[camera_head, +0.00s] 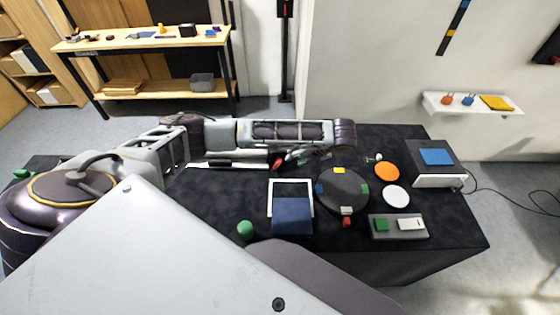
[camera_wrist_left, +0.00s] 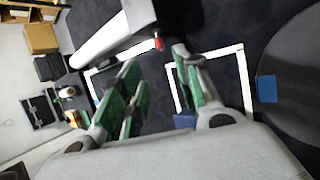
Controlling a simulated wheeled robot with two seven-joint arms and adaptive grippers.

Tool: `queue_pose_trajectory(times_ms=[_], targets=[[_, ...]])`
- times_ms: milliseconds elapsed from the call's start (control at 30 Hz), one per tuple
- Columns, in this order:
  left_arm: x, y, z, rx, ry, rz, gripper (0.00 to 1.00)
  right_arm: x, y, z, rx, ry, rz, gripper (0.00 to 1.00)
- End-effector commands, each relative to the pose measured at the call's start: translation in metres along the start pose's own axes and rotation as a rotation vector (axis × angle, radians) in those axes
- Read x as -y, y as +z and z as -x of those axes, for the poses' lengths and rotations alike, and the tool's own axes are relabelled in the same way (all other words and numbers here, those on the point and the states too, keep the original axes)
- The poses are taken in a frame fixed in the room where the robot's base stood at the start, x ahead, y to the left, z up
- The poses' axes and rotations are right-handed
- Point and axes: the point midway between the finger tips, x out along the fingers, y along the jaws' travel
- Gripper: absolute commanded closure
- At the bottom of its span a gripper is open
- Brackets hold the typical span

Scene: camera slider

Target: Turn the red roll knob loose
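A small red knob (camera_head: 277,164) shows in the head view at the right end of a pale and dark slider-like piece (camera_head: 235,160) on the black table. My left gripper (camera_head: 298,157) is just right of it, low over the table and partly covered by its own arm. My right gripper is out of view.
A white square frame (camera_head: 292,183) with a blue cloth-like piece (camera_head: 292,215) lies nearby. Right of it are a round dark plate (camera_head: 342,190), orange disc (camera_head: 387,172), white disc (camera_head: 396,196) and grey panel (camera_head: 398,235). A green ball (camera_head: 245,229) sits near the front.

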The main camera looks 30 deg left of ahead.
Motion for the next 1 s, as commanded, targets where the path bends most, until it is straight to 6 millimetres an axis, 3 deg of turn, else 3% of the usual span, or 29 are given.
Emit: queue_pose_trajectory(times_ms=[267, 533, 1000], targets=[[0.000, 0.000, 0.000, 0.000, 0.000, 0.001, 0.66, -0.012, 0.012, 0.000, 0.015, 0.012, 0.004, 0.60], [0.001, 0.000, -0.007, 0.000, -0.001, 0.002, 0.66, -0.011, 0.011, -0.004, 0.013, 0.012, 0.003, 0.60], [0.001, -0.001, -0.045, -0.002, 0.001, 0.002, 0.66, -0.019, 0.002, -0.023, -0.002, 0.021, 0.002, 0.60]])
